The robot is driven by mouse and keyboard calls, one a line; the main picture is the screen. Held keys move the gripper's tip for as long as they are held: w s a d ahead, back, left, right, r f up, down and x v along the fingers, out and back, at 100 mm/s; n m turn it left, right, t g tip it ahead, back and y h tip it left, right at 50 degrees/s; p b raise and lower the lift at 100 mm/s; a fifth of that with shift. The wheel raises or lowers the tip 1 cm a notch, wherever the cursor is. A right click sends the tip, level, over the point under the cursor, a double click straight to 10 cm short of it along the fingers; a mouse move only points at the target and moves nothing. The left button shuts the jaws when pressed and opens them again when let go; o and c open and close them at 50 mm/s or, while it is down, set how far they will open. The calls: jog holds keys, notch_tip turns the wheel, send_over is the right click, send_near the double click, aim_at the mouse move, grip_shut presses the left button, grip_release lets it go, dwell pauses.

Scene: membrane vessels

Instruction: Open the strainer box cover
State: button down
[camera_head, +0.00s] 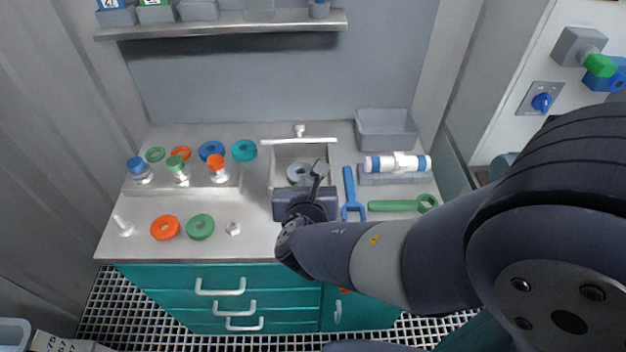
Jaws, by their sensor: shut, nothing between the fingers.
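The strainer box (273,172) is a pale open-topped box at the middle of the bench. Its cover (270,142) stands roughly upright along the box's back edge, seen nearly edge-on as a thin white bar, with a small white knob (300,130) on its far side. A grey ring-shaped disc (296,174) shows inside the box. My gripper (318,168) is over the front right part of the box, shut and empty, apart from the cover. My wrist hides the box's front, and I cannot tell whether the fingers touch the disc.
A blue fork-ended tool (350,190), a green wrench (395,206) and a white cylinder with blue ends (398,163) lie to the right. A grey bin (387,130) stands behind them. Capped fittings (180,170) and coloured rings (165,228) occupy the left. A shelf (220,27) hangs above.

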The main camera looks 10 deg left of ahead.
jog(key=x, duration=0.6)
jog(key=shift+w+f, duration=0.1)
jog(key=shift+w, duration=0.2)
jog(key=shift+w+a+r+p, duration=0.2)
jog(key=shift+w+r+p, duration=0.35)
jog(key=shift+w+r, duration=0.2)
jog(key=shift+w+a+r+p, duration=0.2)
jog(key=shift+w+r+p, duration=0.35)
jog(key=shift+w+r, duration=0.15)
jog(key=shift+r, duration=0.15)
jog(key=shift+w+r+g+p, duration=0.15)
jog(key=shift+r+g+p, duration=0.15)
jog(key=shift+p, duration=0.5)
